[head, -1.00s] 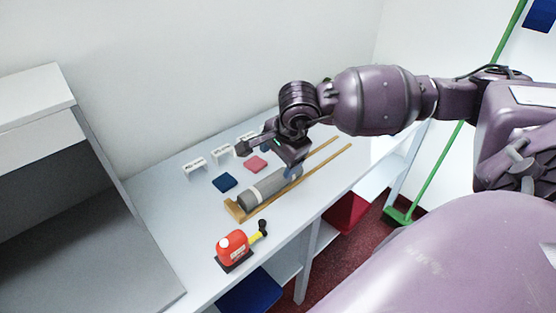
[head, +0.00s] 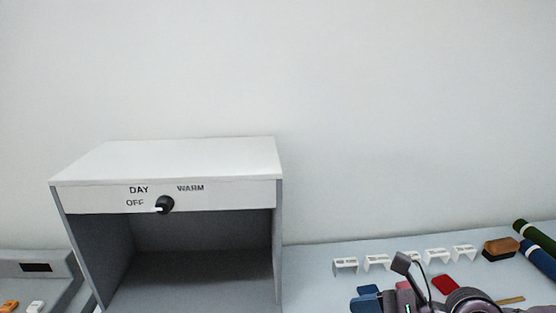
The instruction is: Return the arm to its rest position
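My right gripper (head: 402,264) shows only in part at the bottom right of the head view. One dark finger pad sticks up in front of the row of small white labelled stands, and the rest is cut off by the lower edge. Part of my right arm (head: 470,300) is beside it. I cannot tell how far apart the fingers are or whether anything is between them. My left arm and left gripper are not in view.
A grey-white booth (head: 165,160) with a black knob (head: 165,204) stands at left centre. White stands (head: 345,265), blue swatches (head: 368,291), a red swatch (head: 446,284), a brush (head: 501,247) and dark rolls (head: 536,238) lie right. The wall above is bare.

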